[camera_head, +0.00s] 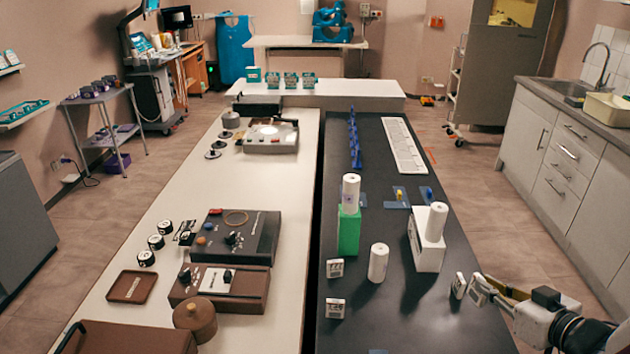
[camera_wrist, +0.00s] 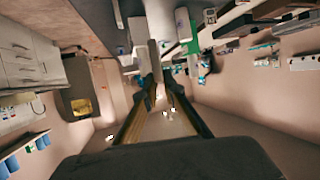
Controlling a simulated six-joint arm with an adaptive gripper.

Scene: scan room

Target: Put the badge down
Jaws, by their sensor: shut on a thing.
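My gripper (camera_head: 489,289) reaches in from the right in the head view, over the right edge of the dark counter. It is shut on a small pale badge (camera_head: 477,291) with a dark-marked face. I cannot tell whether this badge touches the counter. Another badge (camera_head: 459,285) stands just left of it. Two similar badges, an upper one (camera_head: 335,268) and a lower one (camera_head: 335,308), stand near the counter's left side. In the wrist view the two fingers (camera_wrist: 160,88) converge at the middle. A pale narrow shape shows beyond their tips, its identity unclear.
The dark counter (camera_head: 400,325) has free room in its front middle. A white roll (camera_head: 378,263) stands there. Behind it are a white box (camera_head: 427,250) and a green block (camera_head: 348,232), each with a roll on top. The pale counter (camera_head: 250,330) at left holds several devices.

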